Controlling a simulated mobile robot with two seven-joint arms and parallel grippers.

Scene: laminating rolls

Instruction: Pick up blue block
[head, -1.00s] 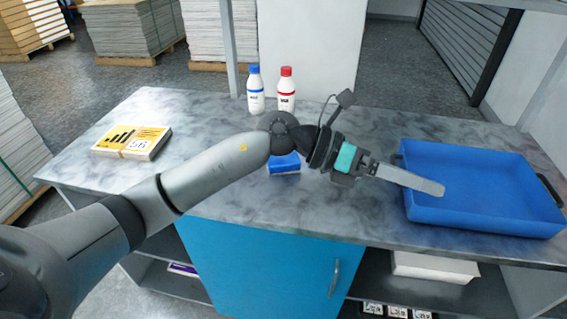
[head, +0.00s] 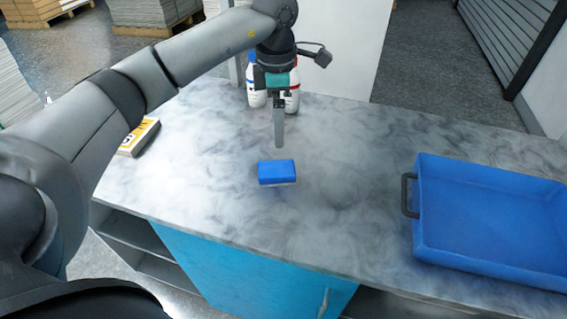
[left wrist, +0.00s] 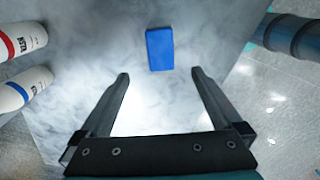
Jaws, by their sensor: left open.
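The blue block (head: 277,171) lies on the grey marbled counter (head: 340,200), near its front edge in the head view. In the left wrist view the blue block (left wrist: 160,48) lies beyond the fingertips, roughly centred between them. My left gripper (head: 279,143) points down above the counter, just behind the block in the head view. It is open and empty, with both fingers (left wrist: 160,74) apart in the left wrist view. My right gripper is not in view.
A blue tray (head: 408,196) with dark handles stands on the right. Two bottles, one with a blue label (left wrist: 12,95) and one with a red label (left wrist: 22,40), stand behind my gripper. A yellow-and-white pack (head: 140,137) lies at left. The counter around the block is clear.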

